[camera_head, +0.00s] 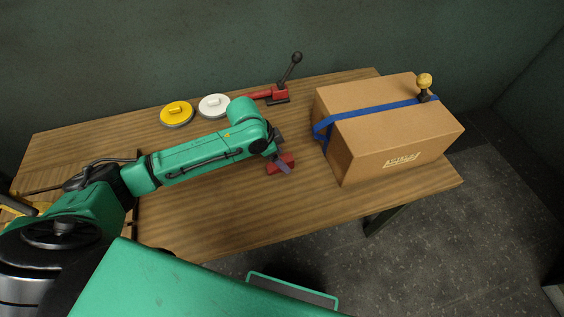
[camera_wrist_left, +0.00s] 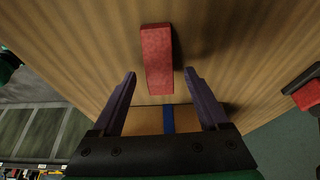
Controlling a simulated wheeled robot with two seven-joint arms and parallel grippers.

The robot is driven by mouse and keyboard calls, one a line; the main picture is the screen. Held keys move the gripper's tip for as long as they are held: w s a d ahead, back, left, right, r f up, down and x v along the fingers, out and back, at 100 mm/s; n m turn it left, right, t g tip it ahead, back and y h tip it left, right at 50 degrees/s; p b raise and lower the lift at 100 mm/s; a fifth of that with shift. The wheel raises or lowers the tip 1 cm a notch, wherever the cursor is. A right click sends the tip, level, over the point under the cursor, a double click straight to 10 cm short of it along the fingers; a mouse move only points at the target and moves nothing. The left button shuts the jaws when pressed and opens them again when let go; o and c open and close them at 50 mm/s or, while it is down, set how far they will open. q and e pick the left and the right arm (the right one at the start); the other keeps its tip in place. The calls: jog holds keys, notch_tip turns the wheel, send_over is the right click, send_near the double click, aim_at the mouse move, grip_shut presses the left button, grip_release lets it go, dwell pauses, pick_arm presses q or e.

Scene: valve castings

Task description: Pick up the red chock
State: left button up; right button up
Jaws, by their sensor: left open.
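The red chock (camera_head: 276,168) lies on the wooden table, left of the cardboard box and partly hidden by my left gripper (camera_head: 283,154). In the left wrist view the chock (camera_wrist_left: 157,59) is a long red block, its near end reaching between the fingertips. My left gripper (camera_wrist_left: 159,76) is open, with one purple finger on each side and gaps visible beside the chock. I cannot tell how high the fingers are above the table. My right gripper is not in view.
A large cardboard box (camera_head: 385,140) with a blue strap stands close right of the chock. Yellow (camera_head: 176,113) and white (camera_head: 213,105) discs and a red clamp with a black lever (camera_head: 278,95) are behind my arm. The table's front part (camera_head: 225,220) is clear.

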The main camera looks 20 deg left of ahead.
pick_arm(q)
jog(key=shift+x, duration=1)
jog(key=shift+r, duration=0.1)
grip_shut()
jog(key=shift+r, duration=0.1)
